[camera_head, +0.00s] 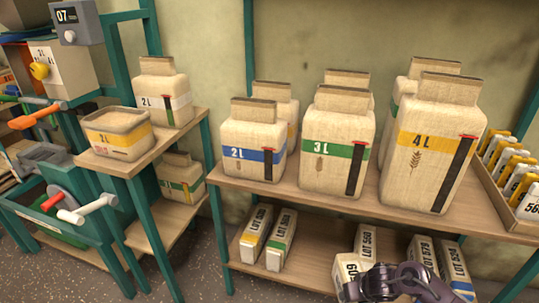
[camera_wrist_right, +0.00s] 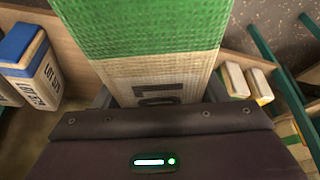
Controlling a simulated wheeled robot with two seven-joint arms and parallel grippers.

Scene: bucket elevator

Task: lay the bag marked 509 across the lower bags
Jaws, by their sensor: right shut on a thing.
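My right gripper (camera_head: 368,284) is low at the bottom edge of the head view, in front of the lower shelf. It is shut on a pale bag (camera_head: 347,268) whose dark print is partly cut off and seems to end in 09. In the right wrist view the held bag (camera_wrist_right: 150,65) fills the middle, with a wide green band and a cream part, its print mostly hidden by the gripper. My left gripper is out of view.
Large flour bags marked 2L (camera_head: 253,140), 3L (camera_head: 338,140) and 4L (camera_head: 430,145) stand on the upper shelf (camera_head: 300,194), above the lower shelf (camera_head: 310,272). A tray of bags (camera_head: 512,200) is at right. The lower shelf has free room between its left pair and LOT 560.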

